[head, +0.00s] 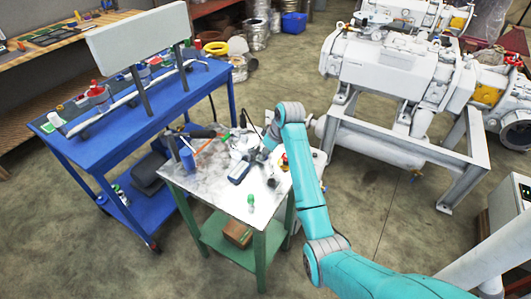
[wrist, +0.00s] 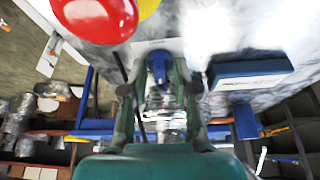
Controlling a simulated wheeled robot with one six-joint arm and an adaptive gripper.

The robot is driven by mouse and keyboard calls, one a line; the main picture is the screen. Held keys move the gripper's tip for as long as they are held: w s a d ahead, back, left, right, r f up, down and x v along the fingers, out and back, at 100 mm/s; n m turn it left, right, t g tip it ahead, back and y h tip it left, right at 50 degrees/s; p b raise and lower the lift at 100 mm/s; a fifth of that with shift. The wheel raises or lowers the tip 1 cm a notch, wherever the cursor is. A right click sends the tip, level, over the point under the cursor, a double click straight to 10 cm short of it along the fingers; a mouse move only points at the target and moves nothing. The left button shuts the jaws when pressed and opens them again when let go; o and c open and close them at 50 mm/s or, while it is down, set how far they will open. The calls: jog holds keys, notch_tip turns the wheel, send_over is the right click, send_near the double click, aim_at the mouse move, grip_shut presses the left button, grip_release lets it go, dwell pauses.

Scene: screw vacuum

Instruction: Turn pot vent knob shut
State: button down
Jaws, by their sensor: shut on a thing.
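My gripper (wrist: 160,88) is at the centre of the wrist view. Its two dark green fingers are closed on either side of a small blue knob-like piece (wrist: 158,66), with shiny metal or clear parts below it. I cannot tell for sure whether this piece is the pot vent knob, or how far it is turned. In the head view my gripper is low over the small marble-topped table (head: 215,187), partly hidden by my teal arm. The pot cannot be made out clearly there.
A round red thing (wrist: 95,15) with yellow behind it is close to my gripper. A blue box (wrist: 252,72) is on the other side. A blue workbench (head: 130,118) stands left of the table, and a large white pump (head: 385,68) on a frame stands right. Open floor lies between.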

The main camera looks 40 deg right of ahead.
jog(key=shift+n, duration=0.7)
jog(key=c, duration=0.9)
grip_release()
jog(key=shift+v, duration=3.8)
jog(key=shift+d, duration=0.15)
